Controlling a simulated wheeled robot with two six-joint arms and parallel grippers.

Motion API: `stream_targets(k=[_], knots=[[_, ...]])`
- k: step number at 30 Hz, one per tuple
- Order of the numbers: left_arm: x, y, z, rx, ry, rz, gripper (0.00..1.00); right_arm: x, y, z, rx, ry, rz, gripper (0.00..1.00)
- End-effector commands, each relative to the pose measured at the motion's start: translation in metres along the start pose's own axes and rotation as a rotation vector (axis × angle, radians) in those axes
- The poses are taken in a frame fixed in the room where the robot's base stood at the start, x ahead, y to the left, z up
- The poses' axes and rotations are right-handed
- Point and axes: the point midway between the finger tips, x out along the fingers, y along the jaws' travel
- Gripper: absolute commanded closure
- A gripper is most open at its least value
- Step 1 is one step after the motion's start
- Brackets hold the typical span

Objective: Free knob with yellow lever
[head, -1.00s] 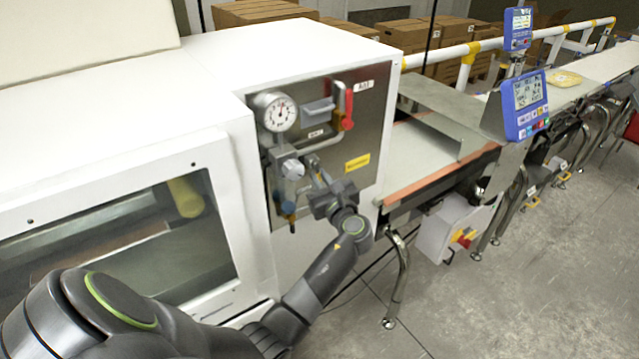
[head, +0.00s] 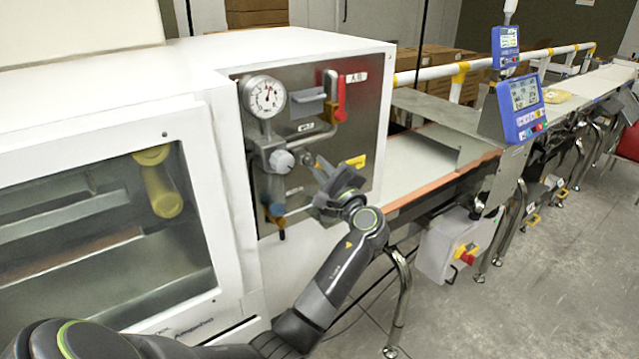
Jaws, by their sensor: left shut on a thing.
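A round pale grey knob (head: 282,161) sits on the valve assembly below the pressure gauge (head: 264,97), on the steel panel of the white cabinet. My left gripper (head: 321,168) is just right of the knob, close to the panel. It is shut on a small part there, which looks like the yellow lever (head: 309,159). The fingers hide most of that part, and its exact shape is too small to tell. My right gripper is not in view.
A red handle (head: 340,97) and pipe sit above my left gripper. A yellow label (head: 356,161) is on the panel to its right. The conveyor belt (head: 408,168) runs off rightward, with a blue display (head: 522,108) beside it. A windowed door (head: 110,220) is at left.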

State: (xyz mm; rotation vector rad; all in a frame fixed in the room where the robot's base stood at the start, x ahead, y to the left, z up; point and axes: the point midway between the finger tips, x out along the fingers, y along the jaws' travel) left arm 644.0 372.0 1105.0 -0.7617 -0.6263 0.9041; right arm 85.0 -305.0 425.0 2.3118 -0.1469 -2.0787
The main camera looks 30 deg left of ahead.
Motion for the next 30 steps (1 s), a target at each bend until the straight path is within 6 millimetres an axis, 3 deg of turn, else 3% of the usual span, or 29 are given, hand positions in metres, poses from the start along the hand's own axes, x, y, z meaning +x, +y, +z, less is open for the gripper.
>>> stream_targets(k=[6, 23, 24, 28, 30], knots=[[0.0006, -0.0016, -0.0009, -0.080, -0.017, 0.000, 1.00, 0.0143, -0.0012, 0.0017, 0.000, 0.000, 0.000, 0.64], [0.0013, -0.0049, 0.0007, -0.113, -0.023, -0.002, 1.00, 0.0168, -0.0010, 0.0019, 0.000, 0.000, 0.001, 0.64], [0.0013, -0.0049, 0.0007, -0.113, -0.023, -0.002, 0.86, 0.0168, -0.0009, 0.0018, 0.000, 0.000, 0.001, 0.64], [0.0013, -0.0047, 0.0006, -0.112, -0.023, -0.001, 0.69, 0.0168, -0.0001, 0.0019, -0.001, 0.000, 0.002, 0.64], [0.0012, -0.0045, 0.0004, -0.112, -0.023, -0.001, 0.66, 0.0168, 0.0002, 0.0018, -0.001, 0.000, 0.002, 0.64]])
